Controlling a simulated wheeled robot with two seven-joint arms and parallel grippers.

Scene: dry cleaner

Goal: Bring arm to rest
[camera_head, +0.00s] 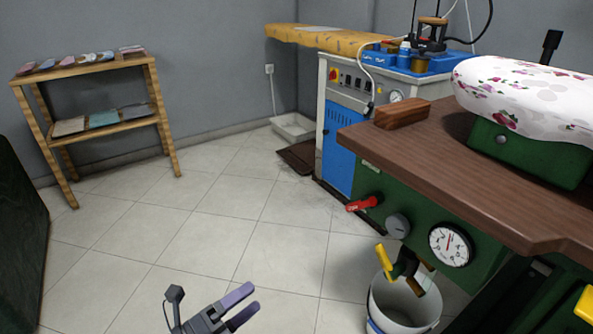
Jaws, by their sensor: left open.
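My left gripper (246,308) shows at the bottom of the head view, a little left of centre. Its two purple-grey fingers are apart with nothing between them. It is over the tiled floor and touches nothing that I can see. Most of the left arm is below the picture's edge. My right gripper is not in the picture.
A green press with a brown wooden top (480,165) stands at the right, with a white bucket (385,300) below it. A blue-and-white machine (340,135) stands behind. A wooden shelf (95,68) is at the back left. The tiled floor (210,210) between is clear.

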